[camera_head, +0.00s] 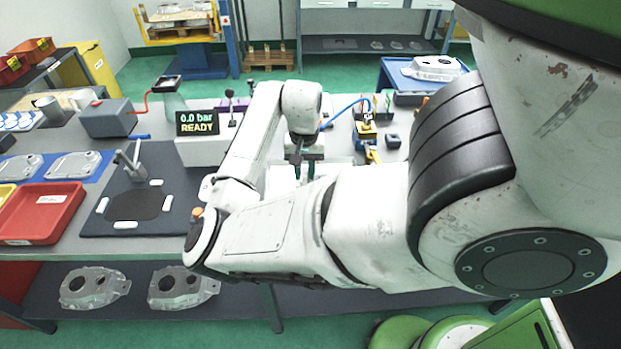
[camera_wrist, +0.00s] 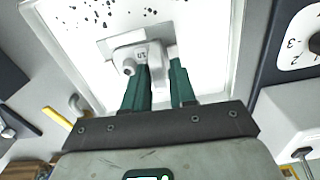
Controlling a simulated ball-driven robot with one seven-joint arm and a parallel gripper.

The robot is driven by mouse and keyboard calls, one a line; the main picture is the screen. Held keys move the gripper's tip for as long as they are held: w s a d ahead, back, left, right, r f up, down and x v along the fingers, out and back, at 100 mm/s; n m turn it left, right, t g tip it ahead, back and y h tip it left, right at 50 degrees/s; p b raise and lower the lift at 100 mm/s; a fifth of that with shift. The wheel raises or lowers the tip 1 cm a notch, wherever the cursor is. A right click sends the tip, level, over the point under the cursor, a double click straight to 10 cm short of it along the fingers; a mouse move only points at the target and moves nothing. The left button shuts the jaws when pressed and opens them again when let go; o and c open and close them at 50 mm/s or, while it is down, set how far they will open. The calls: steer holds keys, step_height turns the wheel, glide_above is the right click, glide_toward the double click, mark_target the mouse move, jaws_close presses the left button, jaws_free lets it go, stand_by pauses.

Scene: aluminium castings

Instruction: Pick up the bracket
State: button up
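The bracket (camera_wrist: 126,56) shows in the wrist view as a small light-grey metal part with a round boss and a dark mark like "10". It is at my fingertips, over a white surface with black specks (camera_wrist: 85,14). My gripper (camera_wrist: 160,68) has two green fingers, which stand apart with part of the bracket showing at and between their tips. I cannot tell whether both fingers touch it or whether it rests on the surface. In the head view my gripper (camera_head: 304,170) points down at the bench behind my forearm, and I cannot make out the bracket there.
A READY display (camera_head: 197,122) stands left of my arm. A dark mat (camera_head: 100,222) with a clamp-like fixture (camera_head: 130,160) and a red tray (camera_head: 40,213) lie farther left. Small yellow and blue devices (camera_head: 367,132) stand to the right. Castings (camera_head: 183,287) lie on the lower shelf.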

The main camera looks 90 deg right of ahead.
steer(key=shift+c, duration=0.4)
jaws_close()
